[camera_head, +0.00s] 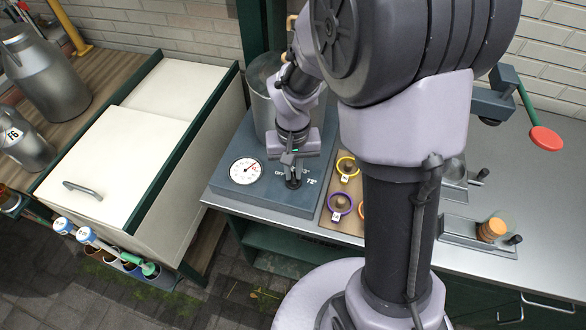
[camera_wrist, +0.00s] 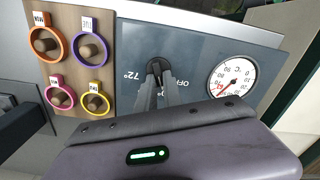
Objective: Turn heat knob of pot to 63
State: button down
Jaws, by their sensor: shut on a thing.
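The metal pot (camera_head: 262,88) stands on a blue-grey heater base (camera_head: 272,203), partly hidden behind my arm. The dark heat knob (camera_head: 294,184) is on the base's front panel, between "OFF" and "72°" marks. In the wrist view the knob (camera_wrist: 155,66) is partly covered by the fingers. My gripper (camera_head: 290,170) points down at the knob, its narrow fingers (camera_wrist: 157,78) shut on it. A round white dial (camera_head: 245,171) sits left of the knob; it also shows in the wrist view (camera_wrist: 232,80) with a red needle, whose exact reading I cannot tell.
A wooden board (camera_head: 341,212) with several coloured rings on pegs lies right of the base. A white chest (camera_head: 110,155) stands at the left, beside milk cans (camera_head: 45,75). A metal counter (camera_head: 540,180) extends right, with an orange stack (camera_head: 492,230) on it.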

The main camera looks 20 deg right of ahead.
aim_at(293, 174)
jog(key=c, duration=1.5)
grip_release()
notch_tip(293, 174, up, 17)
jog(key=p, duration=0.6)
jog(key=shift+r, duration=0.2)
